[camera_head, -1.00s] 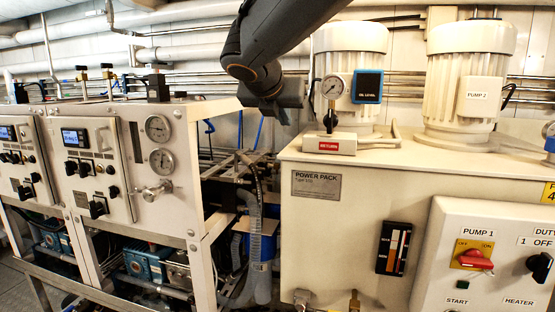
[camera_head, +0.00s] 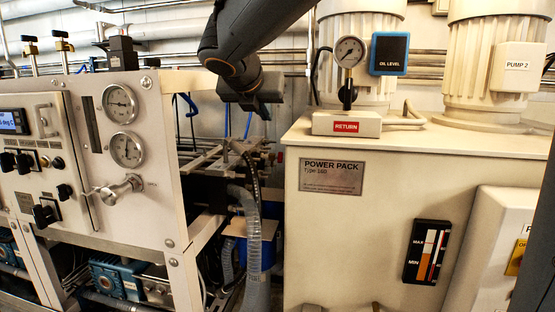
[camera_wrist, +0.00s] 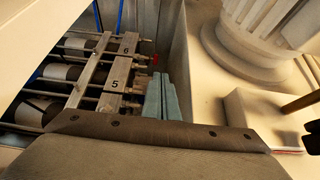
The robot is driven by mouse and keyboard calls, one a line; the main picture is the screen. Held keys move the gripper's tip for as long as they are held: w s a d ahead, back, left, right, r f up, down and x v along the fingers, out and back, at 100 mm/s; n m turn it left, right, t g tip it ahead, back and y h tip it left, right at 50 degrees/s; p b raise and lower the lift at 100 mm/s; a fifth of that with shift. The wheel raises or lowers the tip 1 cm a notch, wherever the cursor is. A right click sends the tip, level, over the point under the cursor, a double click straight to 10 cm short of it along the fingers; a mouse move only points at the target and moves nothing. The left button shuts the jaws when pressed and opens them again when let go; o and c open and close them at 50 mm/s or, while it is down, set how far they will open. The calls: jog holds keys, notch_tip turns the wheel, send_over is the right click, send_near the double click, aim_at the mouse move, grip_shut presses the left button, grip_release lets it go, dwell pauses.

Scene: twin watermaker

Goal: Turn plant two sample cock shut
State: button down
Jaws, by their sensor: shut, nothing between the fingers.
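My gripper (camera_head: 256,104) hangs from the dark arm in the gap between the left cabinet and the power pack, above the pipework. In the wrist view its grey-green fingers (camera_wrist: 166,98) are together and empty, pointing into the gap. Beyond them lie dark tubes under wooden bars marked 5 (camera_wrist: 114,85) and 6 (camera_wrist: 125,50). Small brass fittings stick out at the tube ends, and a small red handle (camera_wrist: 155,59) shows near bar 6, apart from the fingers. No label names plant two's sample cock, so I cannot tell which fitting it is.
The left cabinet (camera_head: 160,215) carries two gauges and a silvery valve knob (camera_head: 120,190). The cream power pack (camera_head: 380,180) stands right of the gap, with a gauge block (camera_head: 346,123) and pump motors on top. A grey hose (camera_head: 252,235) runs down the gap.

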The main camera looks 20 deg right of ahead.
aim_at(282, 155)
jog(key=x, duration=0.9)
jog(key=a+f+b+x, duration=0.1)
jog(key=x, duration=0.8)
jog(key=f+b+x, duration=0.1)
jog(key=x, duration=0.8)
jog(key=shift+s+a+f, duration=0.1)
jog(key=shift+s+a, duration=0.1)
jog(key=shift+s, duration=0.2)
